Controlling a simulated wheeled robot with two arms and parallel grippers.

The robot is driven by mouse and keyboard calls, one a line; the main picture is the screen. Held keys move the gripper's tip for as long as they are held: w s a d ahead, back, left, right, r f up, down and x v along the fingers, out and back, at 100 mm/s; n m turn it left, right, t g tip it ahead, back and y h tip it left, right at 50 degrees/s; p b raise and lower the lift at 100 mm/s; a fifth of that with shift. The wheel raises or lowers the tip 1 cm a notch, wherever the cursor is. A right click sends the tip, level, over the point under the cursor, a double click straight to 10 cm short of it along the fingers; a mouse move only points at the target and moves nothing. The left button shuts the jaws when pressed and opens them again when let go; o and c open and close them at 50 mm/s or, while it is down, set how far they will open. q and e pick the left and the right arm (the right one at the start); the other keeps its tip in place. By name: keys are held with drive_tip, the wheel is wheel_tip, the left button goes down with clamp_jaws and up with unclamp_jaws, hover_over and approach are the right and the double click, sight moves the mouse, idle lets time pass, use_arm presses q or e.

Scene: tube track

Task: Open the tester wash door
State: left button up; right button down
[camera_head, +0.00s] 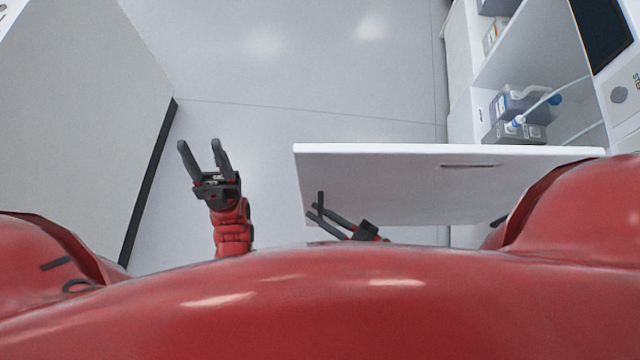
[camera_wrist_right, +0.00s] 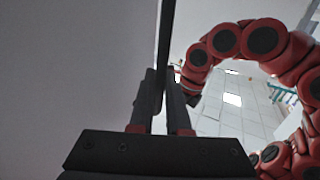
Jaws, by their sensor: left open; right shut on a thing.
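The tester wash door (camera_head: 400,180) is a white panel in the head view, swung out from the white tester cabinet (camera_head: 535,60) on the right, whose inside shows. My right gripper (camera_head: 316,204) is at the door's free left end. In the right wrist view the right gripper (camera_wrist_right: 161,82) is shut on the thin dark edge of the door, with a broad grey face (camera_wrist_right: 65,65) to its left. My left gripper (camera_head: 199,144) is open and empty over the floor, left of the door and apart from it.
Grey containers with a blue cap and pale tubing (camera_head: 520,110) stand in the open cabinet. A large grey block with a dark lower edge (camera_head: 70,110) stands at the left. The floor (camera_head: 290,60) between it and the cabinet is clear.

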drive_tip(key=c, duration=0.9)
unclamp_jaws()
drive_tip(key=shift+p+v, duration=1.05)
drive_tip(key=shift+v, duration=2.7)
drive_tip(key=shift+s, duration=0.1)
